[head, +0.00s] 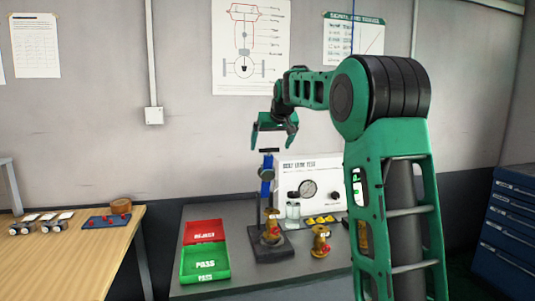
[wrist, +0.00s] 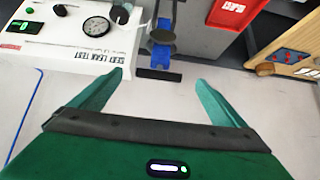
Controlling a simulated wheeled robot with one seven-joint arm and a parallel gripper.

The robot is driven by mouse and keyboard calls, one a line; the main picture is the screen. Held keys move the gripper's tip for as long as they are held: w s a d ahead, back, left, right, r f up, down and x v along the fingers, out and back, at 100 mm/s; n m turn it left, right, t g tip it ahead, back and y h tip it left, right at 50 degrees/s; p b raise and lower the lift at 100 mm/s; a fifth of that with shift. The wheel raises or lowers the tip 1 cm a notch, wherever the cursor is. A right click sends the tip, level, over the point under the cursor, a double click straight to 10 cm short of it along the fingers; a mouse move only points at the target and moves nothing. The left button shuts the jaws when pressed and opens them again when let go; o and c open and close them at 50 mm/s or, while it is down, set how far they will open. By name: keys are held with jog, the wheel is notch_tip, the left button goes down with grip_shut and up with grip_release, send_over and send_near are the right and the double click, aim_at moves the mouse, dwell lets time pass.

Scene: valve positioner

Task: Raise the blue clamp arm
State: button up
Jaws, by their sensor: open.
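The blue clamp arm (head: 267,187) shows above a brass-coloured valve (head: 271,228) on a dark base plate (head: 274,250). A black bar (head: 268,150) sits at its top, and a grey round piece is beside it. In the wrist view the blue part (wrist: 161,53) and the black bar (wrist: 158,74) lie between the fingers in the picture. My gripper (head: 273,139) is open and points down just above the bar. The wrist view shows its two green fingers (wrist: 159,77) apart, with nothing gripped. I cannot tell the exact height gap.
A white leak test box (head: 320,178) with a gauge stands right behind the clamp. A red reject tray (head: 204,231) and a green pass tray (head: 205,264) lie to its left. Another brass valve (head: 321,242) stands to the right. A wooden table (head: 75,255) is at far left.

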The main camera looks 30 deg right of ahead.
jog(key=shift+s+a+r, duration=0.1)
jog(key=shift+s+r, duration=0.2)
jog(key=shift+c, duration=0.3)
